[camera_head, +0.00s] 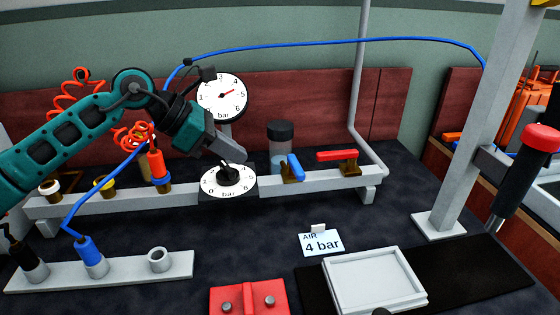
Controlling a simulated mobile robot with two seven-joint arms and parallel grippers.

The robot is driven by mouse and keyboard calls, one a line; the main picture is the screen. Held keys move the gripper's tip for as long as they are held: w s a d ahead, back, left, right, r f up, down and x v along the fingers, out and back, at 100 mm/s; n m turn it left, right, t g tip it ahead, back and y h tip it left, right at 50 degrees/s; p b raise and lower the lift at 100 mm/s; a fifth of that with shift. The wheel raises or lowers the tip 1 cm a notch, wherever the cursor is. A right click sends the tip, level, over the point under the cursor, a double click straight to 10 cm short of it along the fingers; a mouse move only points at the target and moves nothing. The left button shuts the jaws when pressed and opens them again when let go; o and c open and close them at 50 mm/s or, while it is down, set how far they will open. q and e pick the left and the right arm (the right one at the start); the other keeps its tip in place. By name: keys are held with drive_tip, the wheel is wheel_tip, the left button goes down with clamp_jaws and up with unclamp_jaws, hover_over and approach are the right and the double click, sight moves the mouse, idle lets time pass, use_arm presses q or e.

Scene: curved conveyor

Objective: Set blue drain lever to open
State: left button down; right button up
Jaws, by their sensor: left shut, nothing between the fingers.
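The blue drain lever (295,168) sits on a brass valve body on the pale rail, just right of centre. Its short blue handle lies across the rail rather than along it. My left gripper (240,155) is shut and empty, left of the blue lever and apart from it. Its fingertips are just above the black knob (228,174) of a lower dial marked in bar; whether they touch it I cannot tell. My right gripper is not in view.
A red lever (337,155) lies along the rail to the right. A clear bowl with a black cap (280,140) stands behind the blue lever. An upright gauge (222,97) is behind my gripper. An "AIR 4 bar" card (321,243) and white tray (374,280) lie in front.

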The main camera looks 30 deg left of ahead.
sight(294, 173)
use_arm(q)
drive_tip(key=x, duration=0.6)
drive_tip(key=shift+w+d+f, duration=0.15)
drive_tip(key=shift+w+d, duration=1.3)
drive_tip(key=shift+d, duration=0.2)
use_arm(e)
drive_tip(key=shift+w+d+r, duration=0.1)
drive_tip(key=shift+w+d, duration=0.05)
use_arm(q)
drive_tip(key=shift+d+n, duration=0.15)
drive_tip(key=shift+n, duration=0.15)
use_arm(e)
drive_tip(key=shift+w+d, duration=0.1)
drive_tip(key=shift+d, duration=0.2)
